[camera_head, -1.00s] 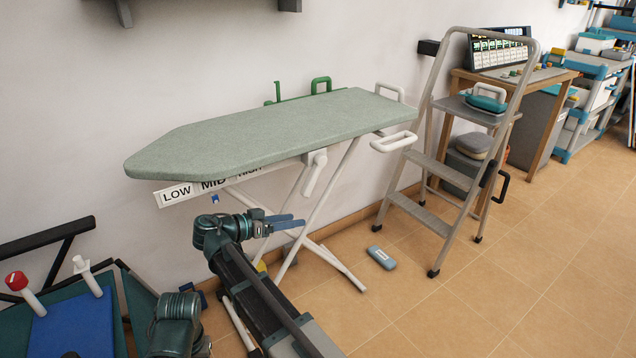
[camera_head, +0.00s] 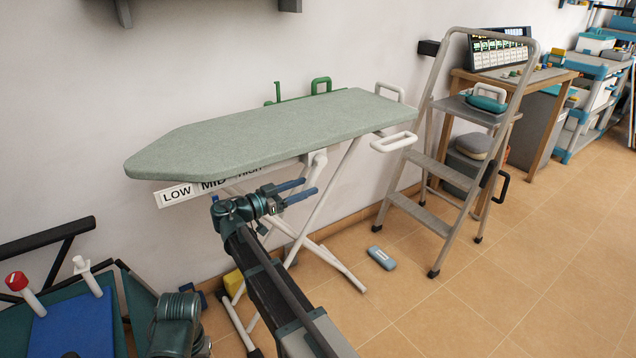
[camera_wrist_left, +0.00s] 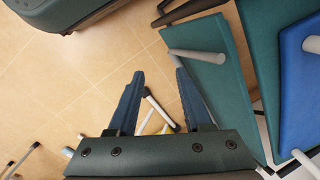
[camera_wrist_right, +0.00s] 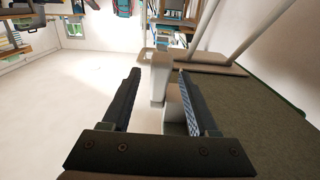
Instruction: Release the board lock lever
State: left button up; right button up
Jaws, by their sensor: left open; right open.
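The ironing board (camera_head: 250,135) has a pale green top and stands on crossed white legs by the wall. My right gripper is open. In the right wrist view the lever (camera_wrist_right: 160,78) shows between the open fingers (camera_wrist_right: 159,75), and I cannot tell if either touches it.
A strip marked LOW, MID and HIGH (camera_head: 176,194) hangs below the board. A grey step ladder (camera_head: 432,167) stands at the right. A blue-grey block (camera_head: 382,258) lies on the tiles. Blue and teal panels with white handles (camera_head: 75,325) are at lower left.

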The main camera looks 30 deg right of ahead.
jog(key=shift+w+d, duration=0.2)
jog(key=shift+d, duration=1.1)
jog(key=shift+w+d, duration=0.15)
jog(key=shift+d, duration=1.15)
grip_shut()
